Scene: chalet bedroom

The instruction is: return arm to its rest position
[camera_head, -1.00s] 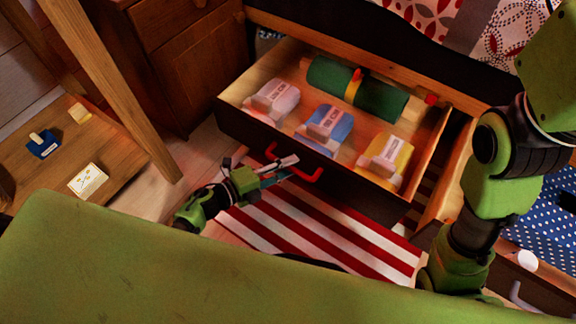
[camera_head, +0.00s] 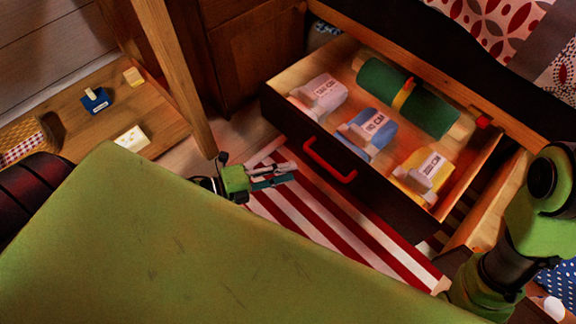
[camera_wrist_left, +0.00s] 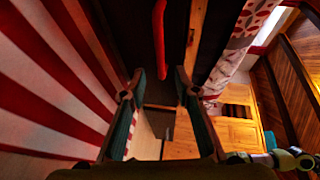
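My left gripper (camera_head: 272,175) is over the red and white striped rug, to the left of the red drawer handle (camera_head: 329,161) and apart from it. In the left wrist view my left gripper (camera_wrist_left: 160,85) shows two separated fingers with nothing between them; it is open and empty. The handle also shows beyond the fingertips in the left wrist view (camera_wrist_left: 159,40). My right arm comes in at the lower right of the head view; its gripper is out of sight.
A wooden table (camera_head: 165,120) with small items stands left. The striped rug (camera_head: 320,215) lies below the drawer.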

